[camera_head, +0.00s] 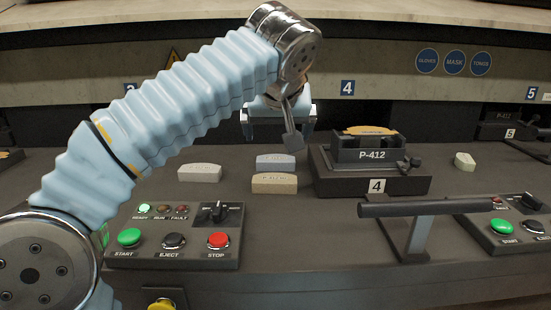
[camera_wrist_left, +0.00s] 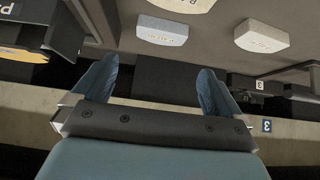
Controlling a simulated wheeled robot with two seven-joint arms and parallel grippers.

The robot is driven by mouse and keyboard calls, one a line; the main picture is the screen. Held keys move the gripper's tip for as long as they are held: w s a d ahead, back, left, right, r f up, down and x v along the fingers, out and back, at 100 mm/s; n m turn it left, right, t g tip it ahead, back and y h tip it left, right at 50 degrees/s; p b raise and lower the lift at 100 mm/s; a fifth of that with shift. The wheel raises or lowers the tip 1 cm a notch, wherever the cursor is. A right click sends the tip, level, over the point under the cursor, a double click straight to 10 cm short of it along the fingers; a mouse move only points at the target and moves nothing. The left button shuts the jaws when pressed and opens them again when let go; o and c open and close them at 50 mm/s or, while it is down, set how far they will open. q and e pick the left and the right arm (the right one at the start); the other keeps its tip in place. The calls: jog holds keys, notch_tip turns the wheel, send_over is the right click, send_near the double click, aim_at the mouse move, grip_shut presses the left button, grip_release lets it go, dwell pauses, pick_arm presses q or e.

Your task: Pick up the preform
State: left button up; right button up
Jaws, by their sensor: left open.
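Several block-like preforms lie on the dark bench. A blue-grey preform (camera_head: 276,162) lies just behind a tan preform (camera_head: 274,184), and a whitish preform (camera_head: 200,173) lies to their left. A small pale preform (camera_head: 464,161) lies right of the press station. My left gripper (camera_head: 278,136) is open and empty above and behind the blue-grey preform, pointing down. In the left wrist view, my open left gripper (camera_wrist_left: 160,67) has nothing between its fingers. The blue-grey preform (camera_wrist_left: 162,31), the whitish preform (camera_wrist_left: 262,36) and part of the tan preform (camera_wrist_left: 188,4) lie beyond the fingertips. My right gripper is out of view.
The P-412 die (camera_head: 366,154) sits on station 4, right of the preforms. A control panel (camera_head: 177,236) with buttons stands at the front left. A dark bar handle (camera_head: 425,208) juts out at the front right. A ledge (camera_head: 300,82) runs along the back.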

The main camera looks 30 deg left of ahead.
aim_at(276, 158)
pick_arm(q)
jog(key=x, duration=1.2)
jog(key=shift+s, duration=0.1)
jog(key=c, duration=0.8)
jog(key=shift+r, duration=0.1)
